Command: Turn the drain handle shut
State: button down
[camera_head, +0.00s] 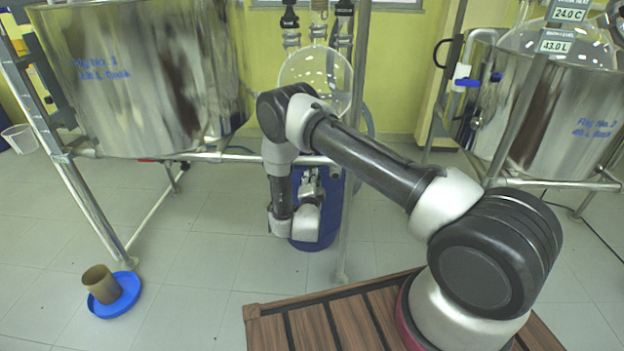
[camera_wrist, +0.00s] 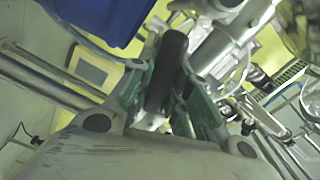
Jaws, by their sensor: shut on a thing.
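In the wrist view the drain handle (camera_wrist: 170,62) is a dark rounded grip, tilted slightly in the picture. It lies between the green-padded fingers of my gripper (camera_wrist: 172,88), which is shut on it. A metal pipe and valve body (camera_wrist: 225,45) runs beside it to the upper right. How far the valve is turned cannot be told. In the head view my gripper (camera_head: 312,183) is low behind my forearm, in front of a blue drum. The handle is hidden there.
The blue drum (camera_head: 318,225) stands close behind my gripper; its blue side also fills the wrist view's upper left (camera_wrist: 105,15). Steel vessels stand left (camera_head: 140,80) and right (camera_head: 550,110) on pipe frames. A brown cup (camera_head: 101,285) sits on a blue dish (camera_head: 124,297).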

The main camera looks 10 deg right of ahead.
jog(key=shift+s+f+m, duration=0.1)
jog(key=shift+f+m, duration=0.1)
jog(key=shift+m, duration=1.7)
jog(key=c, duration=1.3)
grip_release()
jog(key=v, duration=1.2)
